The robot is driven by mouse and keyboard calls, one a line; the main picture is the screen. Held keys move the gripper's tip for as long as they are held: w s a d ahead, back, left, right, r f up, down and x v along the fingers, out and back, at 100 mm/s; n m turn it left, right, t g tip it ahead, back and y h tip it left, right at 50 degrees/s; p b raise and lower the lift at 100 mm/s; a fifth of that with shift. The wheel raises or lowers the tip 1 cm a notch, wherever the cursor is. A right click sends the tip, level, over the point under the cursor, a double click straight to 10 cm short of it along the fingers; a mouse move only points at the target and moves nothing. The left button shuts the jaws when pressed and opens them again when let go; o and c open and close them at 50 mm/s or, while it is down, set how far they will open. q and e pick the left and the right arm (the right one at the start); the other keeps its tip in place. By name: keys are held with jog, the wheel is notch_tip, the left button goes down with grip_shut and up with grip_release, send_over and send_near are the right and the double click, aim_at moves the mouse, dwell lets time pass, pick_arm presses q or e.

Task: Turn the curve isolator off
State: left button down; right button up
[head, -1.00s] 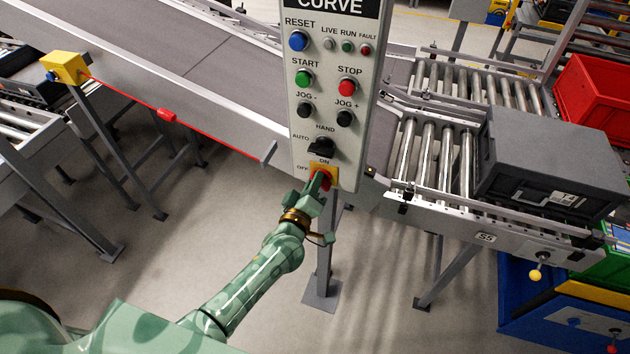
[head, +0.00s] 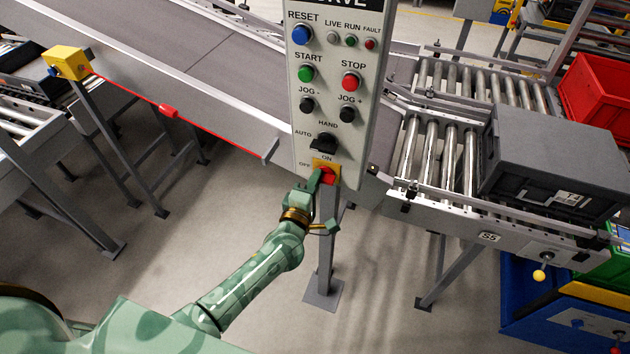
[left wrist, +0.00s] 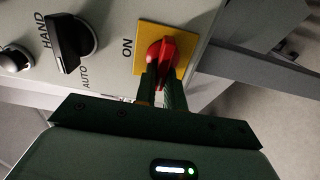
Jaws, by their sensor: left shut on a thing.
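The curve isolator is a red rotary knob (head: 327,176) on a yellow plate (head: 332,165) at the bottom of the grey CURVE panel (head: 365,95). ON is printed above the plate and OFF to its left. My left gripper (head: 318,180) reaches up from below and is shut on the red knob. The gripper hides the OFF label there. My right gripper is not in view.
A black HAND/AUTO selector (head: 322,143) sits just above the isolator, with push buttons higher up. A red pull cord (head: 215,132) runs along the conveyor (head: 190,60) at left. A grey tote (head: 545,150) rests on rollers at right. The panel's post (head: 325,255) stands below.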

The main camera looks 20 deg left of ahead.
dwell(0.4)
pick_arm(q)
jog(key=c, duration=1.5)
grip_release()
jog(key=s, duration=1.6)
jog(key=shift+s+a+p, duration=0.2)
jog(key=shift+a+p, duration=0.05)
jog(key=shift+p, duration=0.1)
